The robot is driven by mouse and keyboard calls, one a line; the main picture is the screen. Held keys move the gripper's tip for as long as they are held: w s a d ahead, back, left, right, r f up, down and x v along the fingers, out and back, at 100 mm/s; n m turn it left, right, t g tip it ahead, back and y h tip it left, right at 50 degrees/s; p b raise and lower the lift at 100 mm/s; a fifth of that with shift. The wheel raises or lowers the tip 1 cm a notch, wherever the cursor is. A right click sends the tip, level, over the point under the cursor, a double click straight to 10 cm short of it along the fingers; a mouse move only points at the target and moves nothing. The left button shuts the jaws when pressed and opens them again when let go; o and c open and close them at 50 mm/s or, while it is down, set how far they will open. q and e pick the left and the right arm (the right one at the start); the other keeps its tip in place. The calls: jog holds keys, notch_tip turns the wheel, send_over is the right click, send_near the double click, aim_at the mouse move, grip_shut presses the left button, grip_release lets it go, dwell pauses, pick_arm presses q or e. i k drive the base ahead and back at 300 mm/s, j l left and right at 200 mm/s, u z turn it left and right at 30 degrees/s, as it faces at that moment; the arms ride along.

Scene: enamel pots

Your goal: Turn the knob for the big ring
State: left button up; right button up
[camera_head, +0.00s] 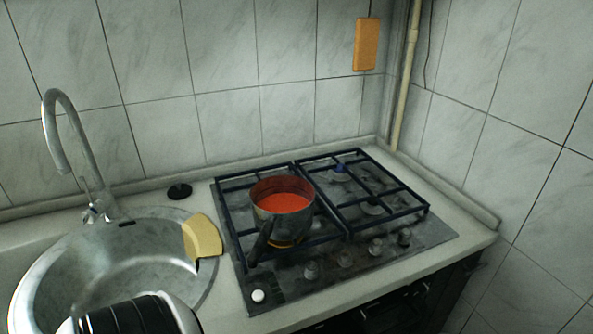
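A gas stove (432,236) with a dark grate is set in the counter. Along its front edge is a row of several knobs, among them a left knob (311,270), a second knob (345,258), a third knob (375,246) and a right knob (404,236). A pot (268,220) with red contents stands on the left grate, its dark handle pointing to the front, and hides the burner under it. An orange-yellow patch shows below the pot; I cannot tell whether it is flame. Which knob serves the big ring cannot be told. Neither gripper is in view.
A round metal sink (70,280) with a tall tap (55,130) lies left of the stove. A yellow piece (203,236) rests on the sink's right rim. A white button (258,296) is at the stove's front left. A black-and-white part of mine shows at the bottom left.

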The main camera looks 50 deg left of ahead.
aim_at(346, 262)
jog(key=u, duration=1.2)
